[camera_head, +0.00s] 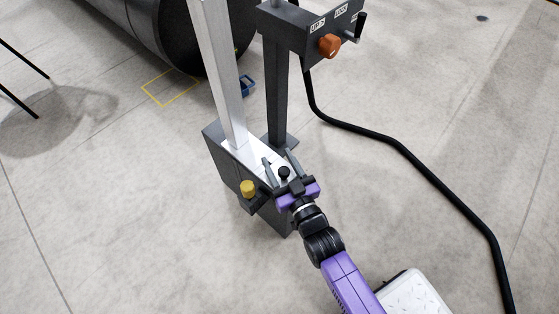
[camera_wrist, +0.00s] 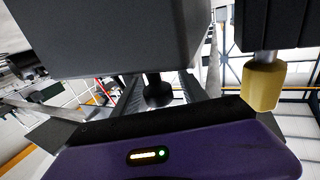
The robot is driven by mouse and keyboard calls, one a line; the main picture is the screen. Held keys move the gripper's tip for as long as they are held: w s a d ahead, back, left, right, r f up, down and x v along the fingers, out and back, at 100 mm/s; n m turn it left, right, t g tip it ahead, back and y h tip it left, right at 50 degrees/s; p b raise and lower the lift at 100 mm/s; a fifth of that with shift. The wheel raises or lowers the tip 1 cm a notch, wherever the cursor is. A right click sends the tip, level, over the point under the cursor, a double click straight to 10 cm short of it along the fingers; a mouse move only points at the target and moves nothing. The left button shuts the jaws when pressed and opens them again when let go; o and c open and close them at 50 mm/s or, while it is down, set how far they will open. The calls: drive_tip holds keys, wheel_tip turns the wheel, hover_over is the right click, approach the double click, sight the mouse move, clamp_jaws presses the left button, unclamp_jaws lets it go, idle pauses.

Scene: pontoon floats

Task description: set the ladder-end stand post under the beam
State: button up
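A pale upright post (camera_head: 218,75) stands on a dark grey box (camera_head: 222,155) with a white top; the post's upper end is out of frame. I cannot tell for sure that this is the ladder-end stand post. A black ball knob (camera_head: 284,172) is at the box's right end, and it also shows in the wrist view (camera_wrist: 157,92). My gripper (camera_head: 281,164) is open, its fingers spread on either side of the knob with gaps visible in the wrist view (camera_wrist: 160,88). The beam is not clearly identifiable.
A yellow knob (camera_head: 248,188) sticks out of the box's near side. A dark column holds a panel with an orange knob (camera_head: 330,46). A black hose (camera_head: 400,150) runs across the floor. A yellow floor outline (camera_head: 160,102) lies below a large dark cylinder (camera_head: 172,32).

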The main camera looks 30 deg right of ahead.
sight(286, 176)
drive_tip(key=shift+s+a+p, duration=0.15)
drive_tip(key=shift+s+p, duration=0.5)
drive_tip(key=shift+s, duration=1.3)
drive_tip(key=shift+s+a+p, duration=0.15)
drive_tip(key=shift+s+p, duration=0.45)
drive_tip(key=shift+s, duration=1.35)
